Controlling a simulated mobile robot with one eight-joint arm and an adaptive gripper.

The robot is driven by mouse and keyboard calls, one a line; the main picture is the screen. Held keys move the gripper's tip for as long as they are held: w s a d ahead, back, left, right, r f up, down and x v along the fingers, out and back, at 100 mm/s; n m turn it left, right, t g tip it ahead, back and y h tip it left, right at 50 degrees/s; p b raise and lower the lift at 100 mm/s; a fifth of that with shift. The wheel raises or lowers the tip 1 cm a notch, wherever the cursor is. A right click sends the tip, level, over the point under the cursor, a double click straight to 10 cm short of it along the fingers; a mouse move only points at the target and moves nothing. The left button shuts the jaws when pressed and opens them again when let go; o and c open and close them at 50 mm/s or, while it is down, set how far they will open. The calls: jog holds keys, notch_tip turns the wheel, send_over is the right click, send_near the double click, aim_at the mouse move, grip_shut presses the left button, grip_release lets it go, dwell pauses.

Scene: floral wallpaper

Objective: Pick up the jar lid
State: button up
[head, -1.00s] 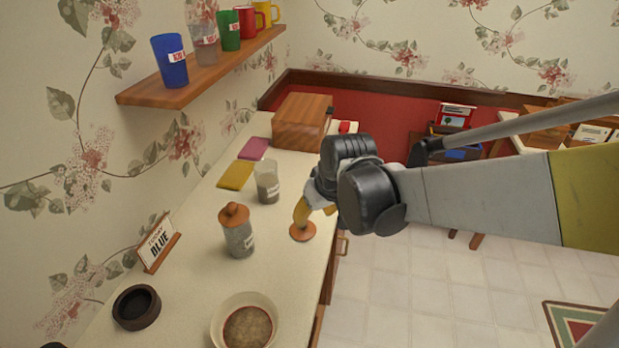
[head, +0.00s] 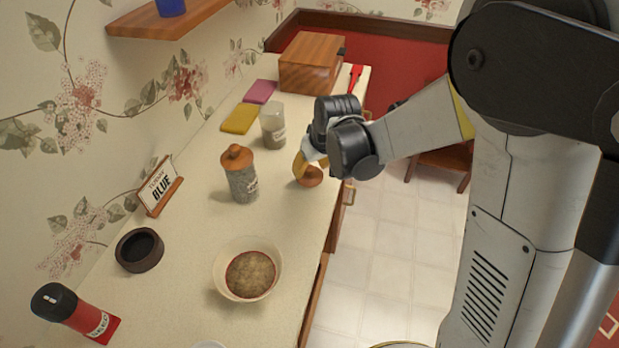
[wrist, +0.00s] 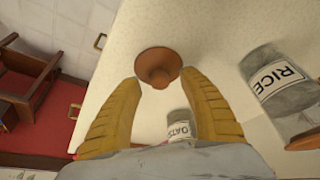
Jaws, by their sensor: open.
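A round brown jar lid (head: 309,176) lies on the cream counter near its front edge. In the wrist view the lid (wrist: 158,62) shows its knob and lies just beyond and between the fingertips. My gripper (head: 300,168) is over the lid with its yellow fingers apart and nothing between them; the wrist view shows both fingers (wrist: 158,88) spread. In the head view my wrist hides part of the gripper. I cannot tell whether a fingertip touches the lid.
A lidded jar (head: 241,175) and an open jar (head: 273,127) stand left of my gripper. The wrist view shows labels RICE (wrist: 280,85) and OATS (wrist: 181,125). A bowl (head: 247,244) sits nearer, with bare counter between it and the lid.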

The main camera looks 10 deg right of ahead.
jog(key=shift+b+x, duration=0.3)
jog(key=shift+x, duration=0.9)
jog(key=shift+r, duration=0.1)
grip_shut()
